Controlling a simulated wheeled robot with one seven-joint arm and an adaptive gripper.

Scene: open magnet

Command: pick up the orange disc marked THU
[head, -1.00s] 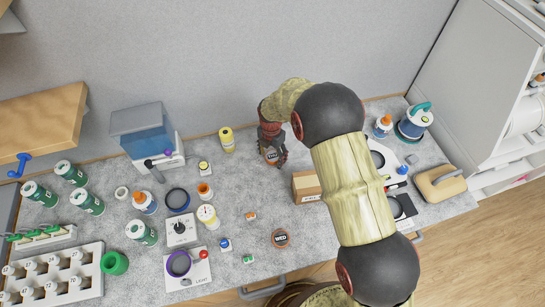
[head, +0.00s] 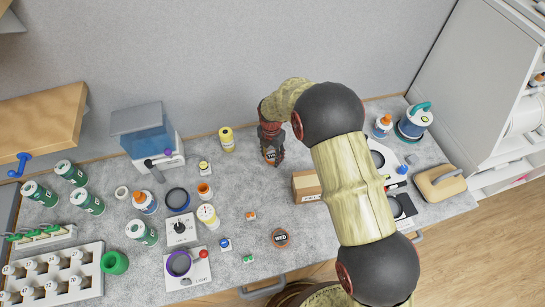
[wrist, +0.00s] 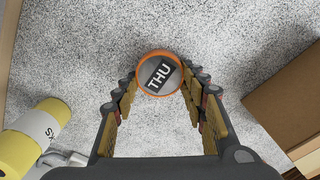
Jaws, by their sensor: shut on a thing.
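The orange-rimmed disc marked THU (wrist: 160,74) lies between my fingertips in the wrist view, its dark label tilted and readable. My gripper (wrist: 160,80) is shut on it, one finger on each side of the rim. In the head view my gripper (head: 271,152) points down at the back of the grey counter, and the disc (head: 270,156) shows partly between the fingers. I cannot tell whether the disc touches the counter.
A cardboard box (head: 307,187) stands to the right of my gripper, and a yellow bottle (head: 227,139) stands to the left. Bottles, dials and a white rack (head: 90,262) crowd the counter's left side. The counter between my gripper and the WED disc is mostly clear.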

